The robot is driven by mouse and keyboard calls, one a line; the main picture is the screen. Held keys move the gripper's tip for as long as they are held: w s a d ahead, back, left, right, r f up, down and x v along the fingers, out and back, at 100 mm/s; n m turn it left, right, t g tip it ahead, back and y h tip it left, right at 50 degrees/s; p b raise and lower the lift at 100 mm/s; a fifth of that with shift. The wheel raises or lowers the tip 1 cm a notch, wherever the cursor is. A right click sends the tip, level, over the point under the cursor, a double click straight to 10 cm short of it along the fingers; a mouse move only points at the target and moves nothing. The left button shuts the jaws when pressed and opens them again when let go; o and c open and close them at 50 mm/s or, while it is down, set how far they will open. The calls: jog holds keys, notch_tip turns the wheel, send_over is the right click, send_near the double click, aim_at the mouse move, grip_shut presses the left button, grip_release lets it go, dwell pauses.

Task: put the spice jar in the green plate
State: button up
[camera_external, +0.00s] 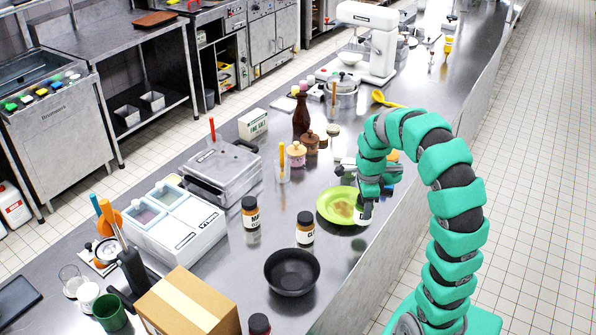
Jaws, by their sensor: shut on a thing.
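The green plate (325,207) lies on the steel counter near its right edge, with a brownish patch in its middle. My gripper (364,207) is at the right side of the plate, pointing down. It is shut on a spice jar (360,217), of which only a small part with a white label shows. The fingers hide most of that jar, and I cannot tell whether it touches the plate.
Two spice jars with black lids, one (250,213) and another (305,229), stand left of the plate. A black bowl (292,272) and a cardboard box (188,305) are nearer. A dark bottle (301,117) and lidded pots stand behind.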

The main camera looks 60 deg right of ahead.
jog(key=shift+w+d+f, duration=0.75)
jog(key=shift+w+d, duration=0.3)
jog(key=shift+w, duration=0.5)
jog(key=shift+w+d+f, duration=0.75)
jog(key=shift+w+d, duration=0.25)
jog(key=shift+w, duration=0.55)
jog(key=shift+w+d+f, duration=0.75)
jog(key=shift+w+d, duration=0.3)
jog(key=shift+w, duration=0.5)
jog(key=o, duration=1.1)
notch_tip(320, 180, up, 12)
jog(key=shift+r, duration=0.1)
